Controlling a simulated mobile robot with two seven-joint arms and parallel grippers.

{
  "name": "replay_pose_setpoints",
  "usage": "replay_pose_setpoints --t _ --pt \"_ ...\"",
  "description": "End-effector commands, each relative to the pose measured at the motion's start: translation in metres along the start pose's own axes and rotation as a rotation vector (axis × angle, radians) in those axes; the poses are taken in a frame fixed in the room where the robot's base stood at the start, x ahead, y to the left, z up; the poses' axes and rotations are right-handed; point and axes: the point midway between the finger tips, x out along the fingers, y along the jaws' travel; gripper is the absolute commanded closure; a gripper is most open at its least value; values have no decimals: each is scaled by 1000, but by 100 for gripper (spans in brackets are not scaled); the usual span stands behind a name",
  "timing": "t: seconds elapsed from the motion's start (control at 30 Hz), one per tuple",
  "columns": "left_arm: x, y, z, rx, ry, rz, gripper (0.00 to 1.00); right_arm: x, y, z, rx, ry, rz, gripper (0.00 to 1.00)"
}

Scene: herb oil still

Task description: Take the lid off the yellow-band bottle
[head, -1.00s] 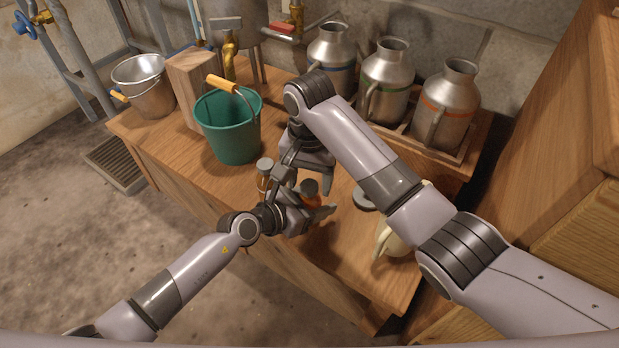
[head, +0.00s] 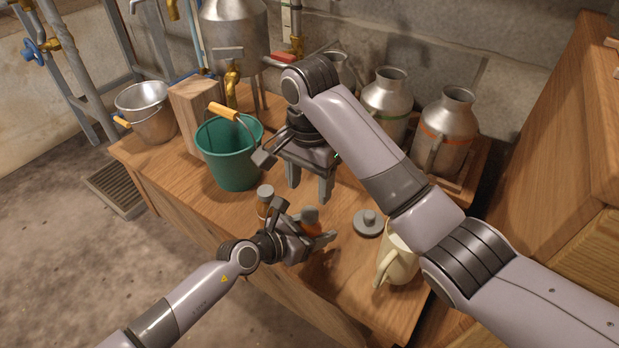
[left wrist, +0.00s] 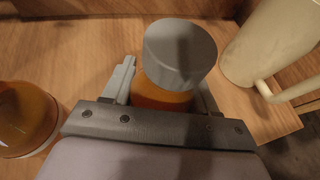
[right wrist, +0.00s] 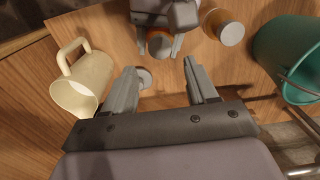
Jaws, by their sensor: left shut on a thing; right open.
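My left gripper (head: 318,240) is shut on a small bottle of orange contents (head: 312,229), which stands upright near the table's front edge. Its grey lid (left wrist: 180,52) is on. Any band on it is hidden or too small to tell. A second grey-capped bottle with amber contents (head: 264,209) stands just left of it; it also shows in the left wrist view (left wrist: 25,118). My right gripper (head: 310,195) is open and empty, above and behind the two bottles, fingers pointing down. In the right wrist view its fingers (right wrist: 163,85) are apart with nothing between them.
A grey knobbed disc (head: 368,223) lies right of the held bottle, with a cream jug (head: 398,262) nearby. A green bucket (head: 230,155) and wooden block (head: 195,105) stand left. Metal jugs (head: 446,125) stand in a tray at the back. Table between bottles and disc is clear.

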Motion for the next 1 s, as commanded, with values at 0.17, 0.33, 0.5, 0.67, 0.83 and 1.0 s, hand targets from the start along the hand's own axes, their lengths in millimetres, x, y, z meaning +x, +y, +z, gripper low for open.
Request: replay_pose_setpoints --t 0.17,0.33,0.5,0.67,0.83,1.0 --pt "0 0 -1 0 1 0 100 29 1 1 -1 -3 4 43" --pt "0 0 0 0 1 0 100 54 1 0 -2 -1 3 43" --pt "0 0 0 0 1 0 100 68 0 0 -3 -1 2 43" --pt "0 0 0 0 1 0 100 72 0 0 -3 0 1 43" --pt "0 0 0 0 1 0 100 72 0 0 -3 -1 1 43" --pt "0 0 0 0 1 0 100 72 0 0 -3 -1 1 98"
